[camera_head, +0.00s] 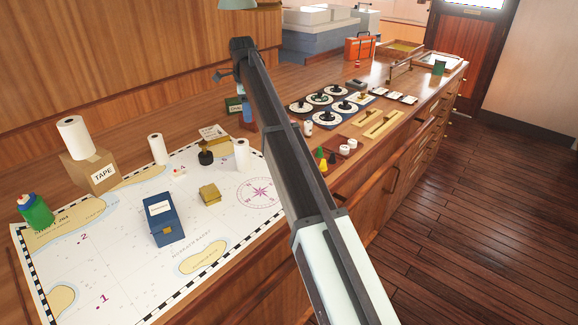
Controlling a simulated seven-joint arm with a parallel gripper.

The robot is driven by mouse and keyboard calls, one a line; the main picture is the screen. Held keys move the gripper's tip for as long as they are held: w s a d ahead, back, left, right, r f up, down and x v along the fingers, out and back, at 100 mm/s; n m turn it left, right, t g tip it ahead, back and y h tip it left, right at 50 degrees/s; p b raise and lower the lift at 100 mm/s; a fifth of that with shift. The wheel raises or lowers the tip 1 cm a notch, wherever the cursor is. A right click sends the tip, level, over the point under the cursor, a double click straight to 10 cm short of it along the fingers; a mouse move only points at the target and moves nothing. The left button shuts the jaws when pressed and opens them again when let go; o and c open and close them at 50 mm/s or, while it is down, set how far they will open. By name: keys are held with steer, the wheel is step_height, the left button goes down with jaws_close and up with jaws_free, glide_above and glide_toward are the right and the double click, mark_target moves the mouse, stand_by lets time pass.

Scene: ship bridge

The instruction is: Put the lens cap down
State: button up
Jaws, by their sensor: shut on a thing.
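My arm (292,170) crosses the middle of the view from the lower right to a dark joint at the upper left. My gripper's fingers do not show; the arm seems to hide them. I cannot make out the lens cap in this view. A sea chart (125,262) lies on the wooden counter at the left. On the chart are a blue box (163,222), a small brass-coloured box (210,194) and a black knobbed object (205,153).
A cardboard box labelled TAPE (91,172), with a white roll (75,137) on it, and a green bottle (35,210) stand at the left. White cylinders (157,149) stand along the chart's back edge.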

steer(key=s+d+r+m, duration=0.1)
steer(key=s+d+m, duration=0.1)
steer(key=s+d, duration=1.3)
steer(key=s+d+f, duration=0.2)
steer(key=s+d, duration=0.1)
steer(key=s, duration=0.3)
steer(key=shift+f, duration=4.8)
steer(key=shift+f, duration=0.1)
steer(key=o, duration=1)
step_height(320, 180, up, 12)
